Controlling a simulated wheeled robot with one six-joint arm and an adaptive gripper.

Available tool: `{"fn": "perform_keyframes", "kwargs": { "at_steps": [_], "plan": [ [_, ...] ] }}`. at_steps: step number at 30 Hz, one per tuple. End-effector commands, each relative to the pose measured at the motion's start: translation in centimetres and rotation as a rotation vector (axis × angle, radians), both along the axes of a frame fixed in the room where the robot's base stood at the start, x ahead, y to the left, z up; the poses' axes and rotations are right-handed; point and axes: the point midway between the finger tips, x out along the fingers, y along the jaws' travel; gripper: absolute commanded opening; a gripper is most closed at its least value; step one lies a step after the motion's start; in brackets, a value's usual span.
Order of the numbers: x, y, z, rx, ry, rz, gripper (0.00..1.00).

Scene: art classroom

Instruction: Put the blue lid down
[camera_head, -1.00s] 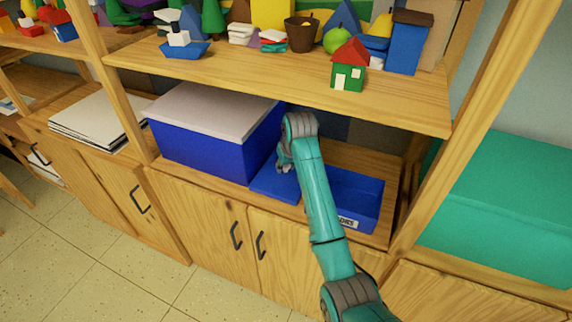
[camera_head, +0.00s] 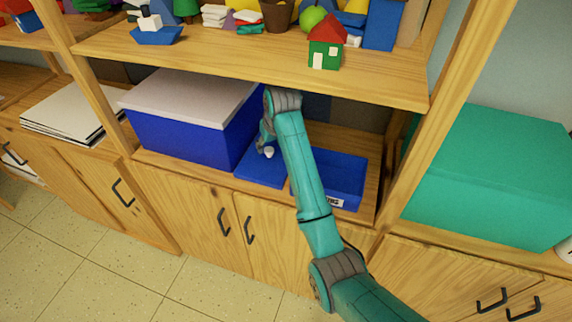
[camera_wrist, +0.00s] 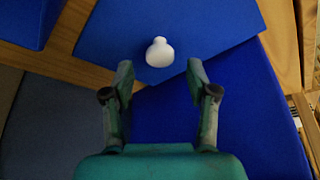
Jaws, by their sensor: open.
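The blue lid (camera_head: 252,172) lies flat on the lower shelf, between the big blue box and the open blue bin (camera_head: 352,178). In the wrist view, the lid (camera_wrist: 108,32) has a white knob (camera_wrist: 160,52) standing clear in front of the fingertips. The knob (camera_head: 269,152) also shows in the head view. My gripper (camera_wrist: 159,74) is open, with one finger to each side below the knob and nothing between them. In the head view, my gripper (camera_head: 265,140) is just behind the knob, partly hidden by my arm. The lid's edge overlaps the bin in the wrist view; I cannot tell whether they touch.
The blue box with a pale top (camera_head: 190,130) stands close on the left. The upper shelf (camera_head: 240,58), with toys and a small green house (camera_head: 326,54), hangs over my wrist. A shelf post (camera_head: 440,120) and a large teal box (camera_head: 490,180) are to the right.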

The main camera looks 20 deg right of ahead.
Motion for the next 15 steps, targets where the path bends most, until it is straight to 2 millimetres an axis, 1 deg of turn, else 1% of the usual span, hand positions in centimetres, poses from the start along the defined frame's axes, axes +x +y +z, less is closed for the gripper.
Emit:
{"fn": "perform_keyframes", "kwargs": {
  "at_steps": [1, 2, 15],
  "plan": [
    [-0.3, -0.1, 1.2, 0.000, -0.004, 0.000, 0.58],
    [-0.6, -0.1, 1.8, 0.000, -0.005, 0.000, 0.58],
    [-9.2, -1.5, 1.6, 0.000, 0.000, -0.001, 0.58]
  ]
}}
